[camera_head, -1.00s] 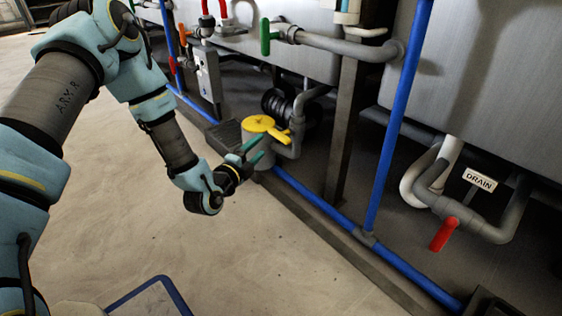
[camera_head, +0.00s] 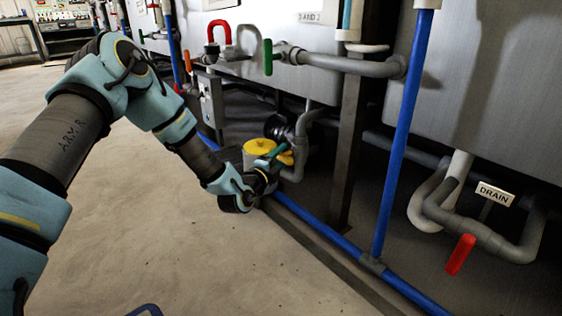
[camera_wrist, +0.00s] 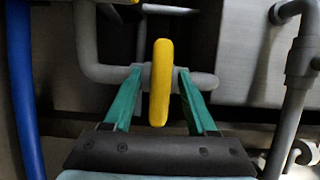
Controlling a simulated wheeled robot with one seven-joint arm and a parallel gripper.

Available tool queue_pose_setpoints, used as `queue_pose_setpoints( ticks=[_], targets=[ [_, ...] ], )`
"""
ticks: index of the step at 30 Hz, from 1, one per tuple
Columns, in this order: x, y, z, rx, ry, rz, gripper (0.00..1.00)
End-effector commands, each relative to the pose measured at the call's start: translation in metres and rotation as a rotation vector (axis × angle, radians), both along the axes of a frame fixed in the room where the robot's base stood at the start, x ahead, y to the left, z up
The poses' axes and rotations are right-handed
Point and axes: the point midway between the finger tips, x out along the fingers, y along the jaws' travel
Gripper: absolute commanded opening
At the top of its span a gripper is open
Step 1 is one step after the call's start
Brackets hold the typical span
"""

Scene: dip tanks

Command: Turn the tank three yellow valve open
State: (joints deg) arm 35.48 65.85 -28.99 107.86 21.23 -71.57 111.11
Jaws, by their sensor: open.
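The yellow valve handle (camera_wrist: 160,85) stands upright in the wrist view, on a grey horizontal pipe. My gripper (camera_wrist: 159,75) is open, with one green finger on each side of the handle and a gap visible on both sides. In the head view, my gripper (camera_head: 279,151) is at the yellow handle (camera_head: 286,158), beside the yellow-topped grey cylinder (camera_head: 260,147). My fingers partly cover the handle there. No tank number can be read at this valve.
A blue pipe (camera_head: 322,227) runs low along the floor edge, and another (camera_head: 402,130) rises at the right. A green handle (camera_head: 268,57) and a red drain handle (camera_head: 460,254) are on other pipes. The floor (camera_head: 190,255) at left is clear.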

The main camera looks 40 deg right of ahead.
Motion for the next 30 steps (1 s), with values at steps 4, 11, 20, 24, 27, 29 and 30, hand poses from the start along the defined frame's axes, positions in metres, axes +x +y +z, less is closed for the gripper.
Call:
queue_pose_setpoints(
  ticks=[4, 11, 20, 24, 27, 29, 30],
  targets=[
    [0.0003, -0.0012, 0.0004, 0.000, 0.000, 0.000, 0.57],
    [0.0001, -0.0009, 0.0004, 0.000, 0.000, 0.000, 0.45],
    [0.0000, -0.0009, 0.0002, 0.000, 0.000, 0.000, 0.11],
    [0.0000, -0.0009, 0.0001, 0.000, 0.000, 0.000, 0.00],
    [-0.0001, -0.0008, 0.0001, 0.000, 0.000, 0.000, 0.00],
    [-0.0001, -0.0008, 0.0001, 0.000, 0.000, 0.000, 0.00],
    [-0.0001, -0.0008, 0.0001, 0.001, 0.000, 0.000, 0.00]
  ],
)
